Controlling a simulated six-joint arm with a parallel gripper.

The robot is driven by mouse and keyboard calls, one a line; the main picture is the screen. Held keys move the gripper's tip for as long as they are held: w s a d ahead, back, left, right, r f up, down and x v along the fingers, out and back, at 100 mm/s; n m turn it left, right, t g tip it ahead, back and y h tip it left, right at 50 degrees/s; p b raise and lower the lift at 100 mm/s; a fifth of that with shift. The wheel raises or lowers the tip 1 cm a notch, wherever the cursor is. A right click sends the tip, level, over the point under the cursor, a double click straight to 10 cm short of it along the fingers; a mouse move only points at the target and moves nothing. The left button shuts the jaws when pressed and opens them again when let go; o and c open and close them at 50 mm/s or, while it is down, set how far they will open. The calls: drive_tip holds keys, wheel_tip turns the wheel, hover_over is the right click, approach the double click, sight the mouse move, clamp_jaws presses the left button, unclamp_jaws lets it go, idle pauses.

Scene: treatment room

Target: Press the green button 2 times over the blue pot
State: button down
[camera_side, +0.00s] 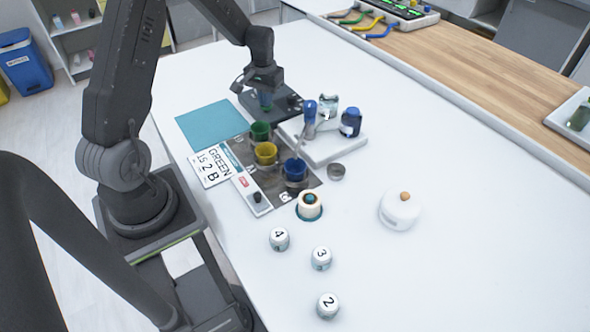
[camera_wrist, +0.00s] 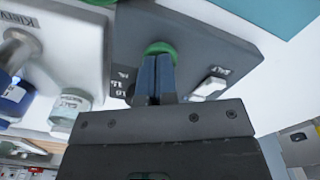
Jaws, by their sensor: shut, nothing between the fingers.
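My gripper (camera_side: 266,103) points down over a dark grey device (camera_side: 285,110) at the far middle of the table. Its fingers (camera_wrist: 155,70) are shut with nothing between them. In the wrist view the fingertips overlap a round green button (camera_wrist: 160,47) on the device top; I cannot tell whether they touch it. The blue pot (camera_side: 295,171) stands nearer the side camera, on a dark mat in a row with the yellow pot (camera_side: 266,153) and the green pot (camera_side: 260,131). A thin spout or rod from a blue-topped part (camera_side: 309,108) reaches toward the blue pot.
A white stand (camera_side: 326,150) with a blue jar (camera_side: 350,122) and a clear jar (camera_side: 328,104) is right of the pots. Numbered white pots are in front; the table's right side is mostly clear.

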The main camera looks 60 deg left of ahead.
drive_tip(key=shift+f, duration=0.65)
drive_tip(key=shift+r, duration=1.85)
drive_tip(key=shift+r, duration=3)
